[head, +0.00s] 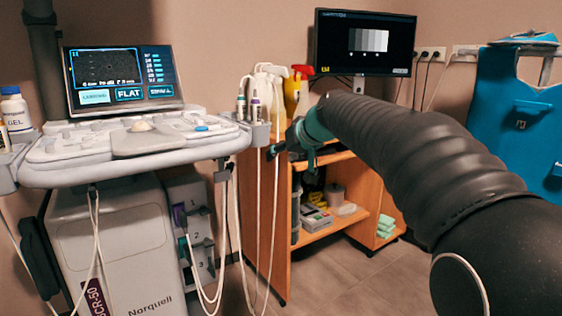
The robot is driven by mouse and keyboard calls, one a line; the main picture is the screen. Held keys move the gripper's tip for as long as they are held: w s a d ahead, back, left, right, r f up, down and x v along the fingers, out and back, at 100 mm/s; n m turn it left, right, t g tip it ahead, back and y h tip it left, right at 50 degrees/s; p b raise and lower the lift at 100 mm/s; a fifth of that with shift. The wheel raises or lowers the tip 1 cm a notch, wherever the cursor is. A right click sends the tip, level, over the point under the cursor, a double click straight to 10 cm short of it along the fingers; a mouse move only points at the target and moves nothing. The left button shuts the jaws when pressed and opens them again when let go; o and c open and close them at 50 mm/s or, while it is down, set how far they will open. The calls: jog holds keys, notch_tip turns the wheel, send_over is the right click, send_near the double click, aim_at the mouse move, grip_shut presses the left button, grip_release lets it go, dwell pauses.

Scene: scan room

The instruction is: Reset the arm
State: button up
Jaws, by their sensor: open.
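My arm, in a black ribbed sleeve, reaches from the lower right toward the middle of the head view. My gripper (292,143) is at its far end, small and dark with a teal collar behind it. It is open, and I see nothing held in it. It shows in front of the wooden cabinet and close to the right end of the ultrasound console (140,145) in the picture. I cannot tell the exact gap between them.
The console has a lit screen (118,78), a gel bottle (15,110) at left and hanging cables (222,235). A wooden cabinet (278,225) holds spray bottles (297,88). Floor (350,280) shows clear in front.

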jog(key=s+d+f+m+g+h+p, duration=0.2)
jog(key=s+d+f, duration=0.3)
jog(key=s+f, duration=0.45)
jog(key=s+d+f+h+p, duration=0.1)
jog(key=s+d+p, duration=0.1)
jog(key=s, duration=0.7)
jog(key=s+d+f+m+h+p, duration=0.1)
jog(key=s+d, duration=0.4)
jog(key=s, duration=0.5)
jog(key=s+d+f+g+h+p, duration=0.1)
jog(key=s+d+h+p, duration=0.1)
jog(key=s, duration=0.8)
jog(key=shift+s+d+m+p, duration=0.15)
jog(key=shift+d+m+p, duration=0.25)
jog(key=shift+d+p, duration=0.3)
